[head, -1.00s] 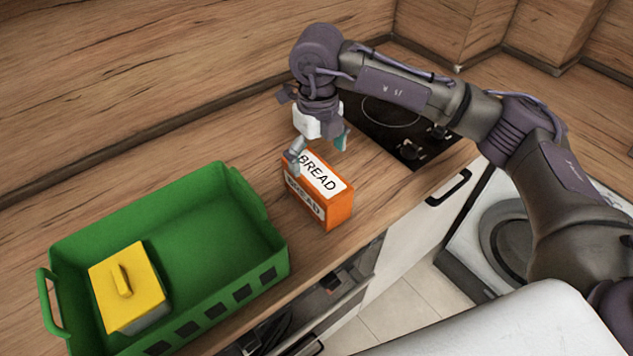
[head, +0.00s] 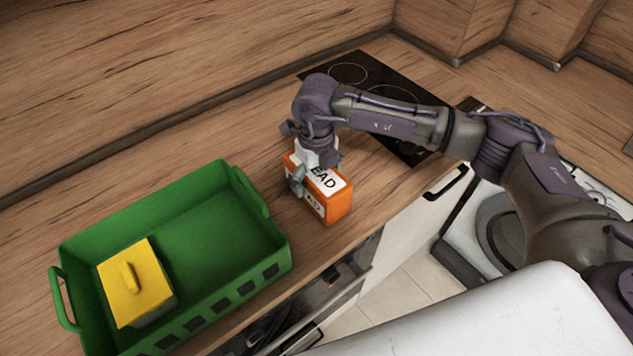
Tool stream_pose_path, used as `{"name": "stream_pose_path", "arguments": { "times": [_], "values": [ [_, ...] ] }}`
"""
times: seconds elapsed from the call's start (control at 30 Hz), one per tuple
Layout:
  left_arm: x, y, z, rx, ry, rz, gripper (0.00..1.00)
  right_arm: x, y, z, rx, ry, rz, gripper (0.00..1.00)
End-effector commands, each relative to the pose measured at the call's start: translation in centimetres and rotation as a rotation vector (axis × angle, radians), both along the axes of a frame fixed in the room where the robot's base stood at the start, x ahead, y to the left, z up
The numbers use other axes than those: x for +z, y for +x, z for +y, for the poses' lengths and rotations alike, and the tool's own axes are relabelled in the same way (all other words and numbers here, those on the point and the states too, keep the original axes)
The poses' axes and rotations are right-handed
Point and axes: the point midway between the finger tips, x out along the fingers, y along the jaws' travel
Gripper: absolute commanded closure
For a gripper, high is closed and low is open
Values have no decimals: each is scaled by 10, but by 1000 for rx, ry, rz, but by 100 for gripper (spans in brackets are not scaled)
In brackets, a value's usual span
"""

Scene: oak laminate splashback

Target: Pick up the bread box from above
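The orange bread box (head: 340,205) stands on the wooden counter, with a white "BREAD" label on its top and on its near-left side. My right gripper (head: 316,172) points down over the far-left part of the box and hides some of the top label. One grey finger shows against the near-left side; the other is mostly hidden behind the box and the gripper body. The fingers are around the box, but I cannot tell whether they press on it. My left gripper is not in view.
A green crate (head: 225,290) stands left of the box, holding a yellow-lidded container (head: 135,280). A black cooktop (head: 400,85) lies behind my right arm. The counter's front edge is close to the box. A white washing machine (head: 470,235) is at the right.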

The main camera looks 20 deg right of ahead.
Motion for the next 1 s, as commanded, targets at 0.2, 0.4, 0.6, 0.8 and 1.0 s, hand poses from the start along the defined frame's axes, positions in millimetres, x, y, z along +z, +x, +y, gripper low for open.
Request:
{"name": "stream_pose_path", "arguments": {
  "times": [0.2, 0.4, 0.6, 0.8, 1.0],
  "values": [
    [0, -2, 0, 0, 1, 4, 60, 0, 0, 0, 0, 0, 0, 48],
    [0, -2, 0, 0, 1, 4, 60, 1, 0, 0, 0, 0, 0, 82],
    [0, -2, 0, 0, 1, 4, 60, 2, 1, 1, 0, 2, -2, 82],
    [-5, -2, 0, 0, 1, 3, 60, 8, 1, 0, -1, 2, -3, 82],
    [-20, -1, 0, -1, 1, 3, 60, 36, 2, 1, 0, 3, -8, 82]
  ]
}}
